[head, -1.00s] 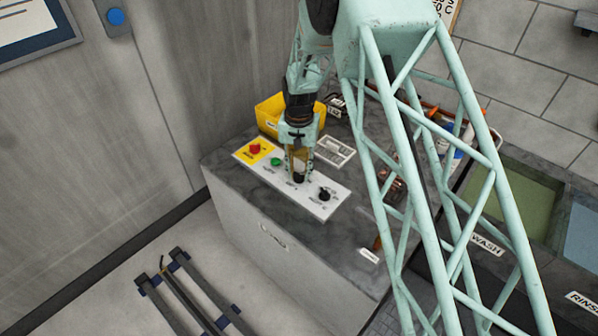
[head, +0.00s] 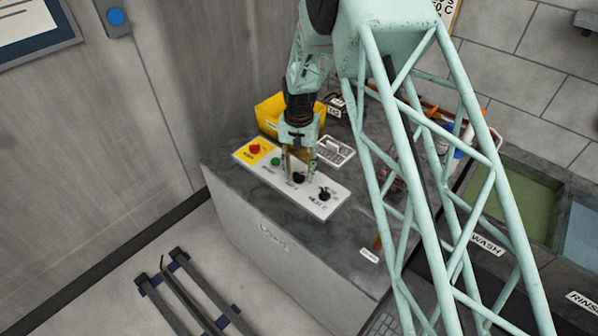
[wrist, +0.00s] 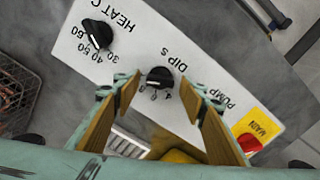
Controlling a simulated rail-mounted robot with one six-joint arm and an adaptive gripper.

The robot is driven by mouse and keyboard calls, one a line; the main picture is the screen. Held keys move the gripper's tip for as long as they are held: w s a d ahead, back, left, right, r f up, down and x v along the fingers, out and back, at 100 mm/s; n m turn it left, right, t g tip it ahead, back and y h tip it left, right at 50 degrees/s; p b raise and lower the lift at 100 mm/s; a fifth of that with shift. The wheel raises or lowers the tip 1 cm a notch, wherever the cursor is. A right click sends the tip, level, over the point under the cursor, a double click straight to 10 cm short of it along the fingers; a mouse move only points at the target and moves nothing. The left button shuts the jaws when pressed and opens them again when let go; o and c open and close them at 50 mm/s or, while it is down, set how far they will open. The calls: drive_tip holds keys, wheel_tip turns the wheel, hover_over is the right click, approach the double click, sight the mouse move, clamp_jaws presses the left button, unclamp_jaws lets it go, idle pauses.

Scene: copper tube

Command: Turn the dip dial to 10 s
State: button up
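The dip dial is a black round knob (wrist: 160,78) on the white control panel (head: 325,207), beside the label "DIP S" in the wrist view. It shows as a dark knob (head: 298,178) in the head view. Small numbers are printed around its near side, too blurred to read surely, and I cannot tell which one it points at. My gripper (wrist: 165,90) is open, with one tan-padded finger on each side of the dial and a visible gap to it. In the head view my gripper (head: 299,171) is low over the panel.
The heat dial (wrist: 97,35) sits on the panel to one side. A green pump button (head: 276,161) and a red knob (head: 255,149) on a yellow plate are on the other side. A yellow bin (head: 270,110) and a white vented piece (head: 336,150) stand behind the panel.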

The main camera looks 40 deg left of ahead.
drive_tip(key=shift+r, duration=0.1)
wheel_tip(320, 180, up, 12)
idle(0.7)
idle(0.3)
